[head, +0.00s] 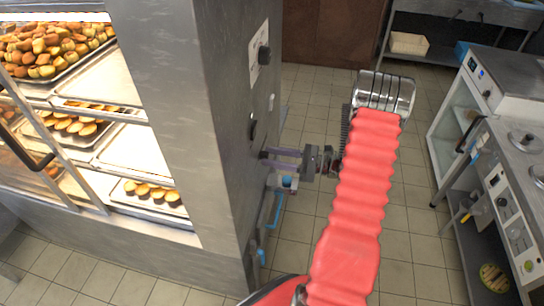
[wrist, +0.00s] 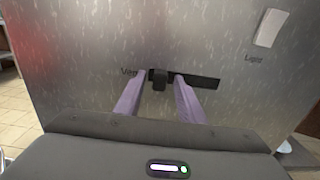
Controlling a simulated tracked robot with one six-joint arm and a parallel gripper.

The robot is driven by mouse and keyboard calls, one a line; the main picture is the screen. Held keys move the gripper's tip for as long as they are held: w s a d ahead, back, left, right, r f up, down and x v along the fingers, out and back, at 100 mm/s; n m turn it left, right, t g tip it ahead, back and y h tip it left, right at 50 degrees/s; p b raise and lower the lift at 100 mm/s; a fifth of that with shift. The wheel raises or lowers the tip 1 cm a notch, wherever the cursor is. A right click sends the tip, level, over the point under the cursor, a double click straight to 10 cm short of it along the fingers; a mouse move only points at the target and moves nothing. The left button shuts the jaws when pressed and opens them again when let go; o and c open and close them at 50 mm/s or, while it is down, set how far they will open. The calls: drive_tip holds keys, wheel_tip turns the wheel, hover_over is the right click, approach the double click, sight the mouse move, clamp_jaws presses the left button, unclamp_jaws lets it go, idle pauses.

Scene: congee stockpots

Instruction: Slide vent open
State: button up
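The vent slider is a small black knob (wrist: 159,79) in a dark horizontal slot (wrist: 205,82) on the grey metal panel. The knob is near the slot's left end, beside a partly covered label starting "Ve". More of the slot shows to the right of the knob. My gripper (wrist: 159,77) has its two purple fingers on either side of the knob, with the knob between them. The fingers look apart, with a visible gap at the left; contact at the right is unclear. In the head view my gripper (head: 267,154) reaches the cabinet's side; the slider is hidden there.
A white switch (wrist: 270,27) labelled "Light" is at the panel's upper right. Lit shelves hold pastry trays (head: 150,205) at left. A kitchen counter (head: 510,165) stands at right. Tiled floor lies between.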

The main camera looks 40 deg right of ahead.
drive_tip(key=shift+w+a, duration=0.2)
drive_tip(key=shift+w, duration=0.05)
drive_tip(key=shift+c, duration=0.4)
clamp_jaws()
